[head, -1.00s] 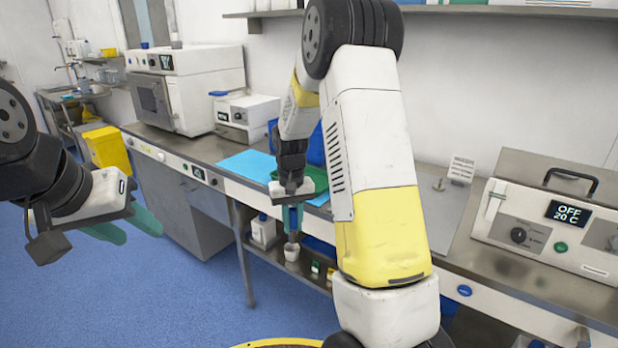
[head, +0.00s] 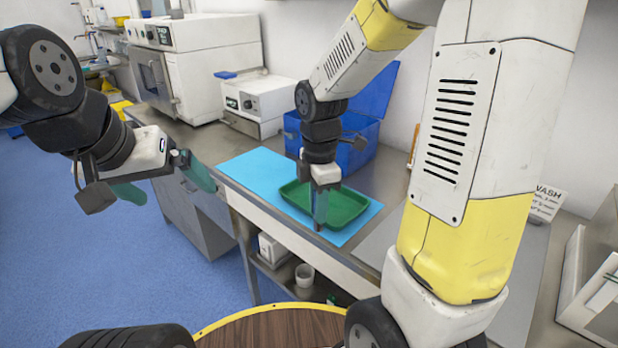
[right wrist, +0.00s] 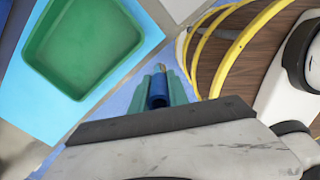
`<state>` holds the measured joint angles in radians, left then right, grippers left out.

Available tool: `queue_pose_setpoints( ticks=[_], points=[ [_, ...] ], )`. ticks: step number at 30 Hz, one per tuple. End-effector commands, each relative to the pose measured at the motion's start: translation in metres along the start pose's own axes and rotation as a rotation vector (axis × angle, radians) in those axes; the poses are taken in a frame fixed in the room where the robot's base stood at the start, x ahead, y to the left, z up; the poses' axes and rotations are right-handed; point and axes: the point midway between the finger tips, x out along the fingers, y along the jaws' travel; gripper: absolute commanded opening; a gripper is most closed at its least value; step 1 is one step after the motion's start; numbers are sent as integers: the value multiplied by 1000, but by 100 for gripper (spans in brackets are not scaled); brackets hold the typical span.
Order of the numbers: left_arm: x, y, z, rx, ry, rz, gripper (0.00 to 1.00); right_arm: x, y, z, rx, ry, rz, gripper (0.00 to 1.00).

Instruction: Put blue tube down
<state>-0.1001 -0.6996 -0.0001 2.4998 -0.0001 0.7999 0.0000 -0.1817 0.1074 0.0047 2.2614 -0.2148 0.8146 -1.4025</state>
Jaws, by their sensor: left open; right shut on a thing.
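My right gripper (head: 321,207) points down in front of the green tray (head: 347,207) in the head view. It is shut on the blue tube (right wrist: 157,91), which shows between its green fingers in the right wrist view. In the head view the fingers mostly hide the tube; only a small dark tip shows below them. In the right wrist view the tube is apart from the green tray (right wrist: 82,42), near the bench edge. My left gripper (head: 162,186) is open and empty, left of the bench, above the floor.
The green tray looks empty and lies on a light blue mat (head: 250,172) near the bench's front edge. A blue box (head: 355,135) with a raised lid stands behind it. White devices (head: 254,103) stand left of it. A shelf with containers is below.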

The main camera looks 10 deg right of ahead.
Motion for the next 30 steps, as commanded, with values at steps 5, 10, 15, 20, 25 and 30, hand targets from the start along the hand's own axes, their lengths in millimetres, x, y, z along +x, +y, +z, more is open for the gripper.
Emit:
queue_pose_setpoints(
  ticks=[5, 10, 15, 20, 25, 30],
  points=[
    [0, 0, 0, 0, 0, 0, 100, 0, 8, 5, -67, -3, -1, 0],
    [0, 0, 0, 0, 0, 0, 100, 5, 47, 25, -63, -3, -1, 0],
    [0, 0, 0, 0, 0, 0, 100, 9, 89, 46, -64, -3, -1, 0],
    [0, 0, 0, 0, 0, 0, 100, 12, 121, 62, -63, -3, -1, 0],
    [0, 0, 0, 0, 0, 0, 100, 13, 137, 70, -65, -3, 1, 0],
    [0, 0, 0, 0, 0, 0, 100, 25, 138, 70, -66, -2, -3, 0]
  ],
)
